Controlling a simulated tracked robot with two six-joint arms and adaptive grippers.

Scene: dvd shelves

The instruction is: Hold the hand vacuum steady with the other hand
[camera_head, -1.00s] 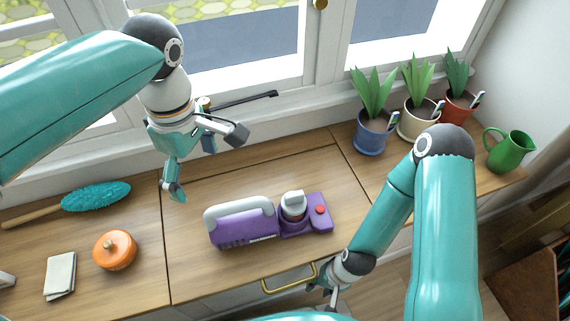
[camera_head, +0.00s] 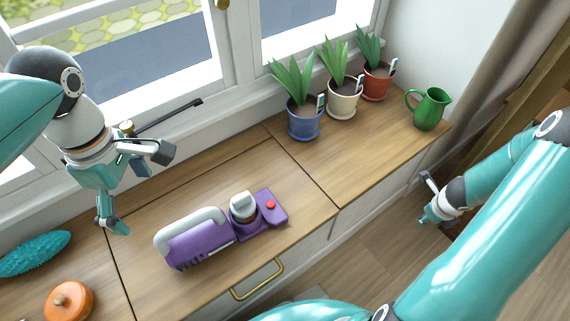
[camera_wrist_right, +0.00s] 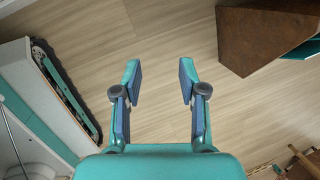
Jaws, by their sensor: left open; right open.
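The hand vacuum (camera_head: 205,239) is purple with a light grey handle and a red button. It lies on the wooden counter (camera_head: 190,180) in the head view, with nothing gripping it. My left gripper (camera_head: 142,188) is open and empty above the counter, up and to the left of the vacuum. My right gripper (camera_head: 428,200) is off to the right, past the counter's front edge and well apart from the vacuum. In the right wrist view its two fingers (camera_wrist_right: 159,85) are spread, with only floor between them.
Potted plants in blue (camera_head: 304,122), cream (camera_head: 342,101) and red (camera_head: 376,83) pots and a green jug (camera_head: 430,109) stand at the counter's right end. An orange pot (camera_head: 69,300) and a teal duster (camera_head: 35,253) lie left. A brown box (camera_wrist_right: 262,38) is on the floor.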

